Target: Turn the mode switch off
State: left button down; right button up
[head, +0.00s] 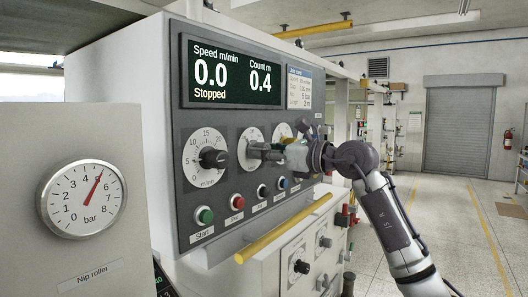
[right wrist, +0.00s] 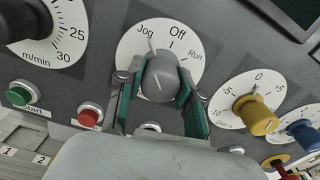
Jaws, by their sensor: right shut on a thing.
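The mode switch (right wrist: 158,72) is a grey knob on a round white dial marked Jog, Off and Run. In the head view its dial (head: 245,139) is partly covered by my right gripper (head: 262,151). In the right wrist view the right gripper (right wrist: 158,88) has its two green-padded fingers on either side of the knob, shut on it. My left gripper is not in view.
A black speed knob (head: 213,158) is left of the switch, and a yellow knob (right wrist: 256,114) right. Push buttons, including green Start (head: 204,215) and a red one (head: 237,202), sit below. The display (head: 232,75) reads 0.0, 0.4, Stopped. A yellow rail (head: 284,229) runs under the panel.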

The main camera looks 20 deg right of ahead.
jog(key=m, duration=0.3)
jog(key=shift+m, duration=0.3)
jog(key=m, duration=0.4)
jog(key=shift+r, duration=0.1)
jog(key=shift+m, duration=0.3)
jog(key=o, duration=1.2)
jog(key=shift+d, duration=0.1)
jog(key=v, duration=1.2)
